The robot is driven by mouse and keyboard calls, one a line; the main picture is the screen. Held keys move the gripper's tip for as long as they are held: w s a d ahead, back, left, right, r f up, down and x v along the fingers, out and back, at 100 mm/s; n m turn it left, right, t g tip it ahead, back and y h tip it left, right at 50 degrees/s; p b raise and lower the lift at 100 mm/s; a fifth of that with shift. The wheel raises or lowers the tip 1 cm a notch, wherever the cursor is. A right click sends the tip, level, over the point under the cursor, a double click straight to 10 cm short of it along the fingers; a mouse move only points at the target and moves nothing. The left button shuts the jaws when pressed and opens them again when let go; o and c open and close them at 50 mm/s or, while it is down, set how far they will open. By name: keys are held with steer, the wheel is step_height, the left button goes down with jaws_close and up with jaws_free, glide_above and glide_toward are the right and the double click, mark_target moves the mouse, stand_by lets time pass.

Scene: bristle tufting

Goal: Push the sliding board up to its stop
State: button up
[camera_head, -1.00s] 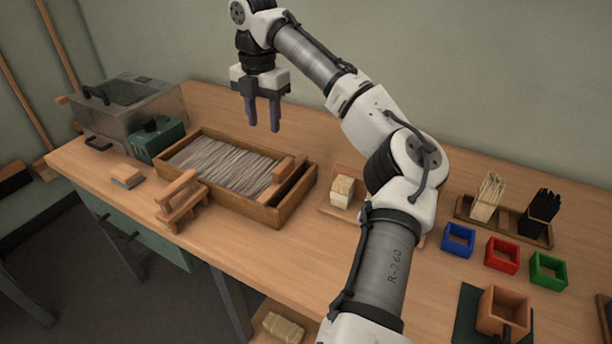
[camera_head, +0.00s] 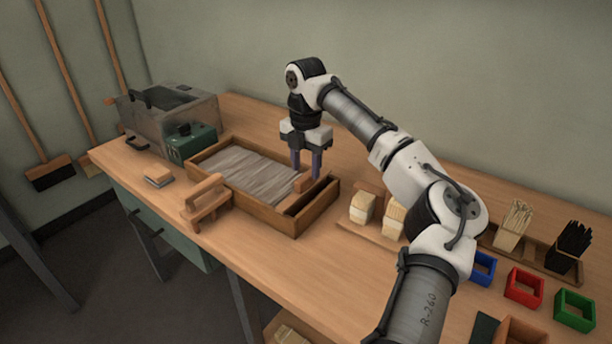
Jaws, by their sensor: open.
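The sliding board (camera_head: 294,199) stands across the wooden tray (camera_head: 272,218) near its right end, with a wooden grip (camera_head: 303,183) along its top. To its left lies a bed of long grey-white bristles (camera_head: 250,174). A gap shows between the board and the tray's right end wall. My gripper (camera_head: 306,174) points straight down over the board, fingers open, one on the left and one on the right in the picture. The fingertips are at about the grip's height; I cannot tell whether they touch it. Part of the grip is hidden by the fingers.
A wooden handled tool (camera_head: 207,202) stands at the tray's front side. A metal and green machine (camera_head: 178,120) is at the back left. Two cream blocks (camera_head: 362,207) sit right of the tray. Blue, red (camera_head: 524,288) and green boxes are further right. The bench front is mostly clear.

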mark_target(306, 175)
steer(key=shift+f, duration=1.8)
jaws_close()
steer(key=shift+r, duration=0.1)
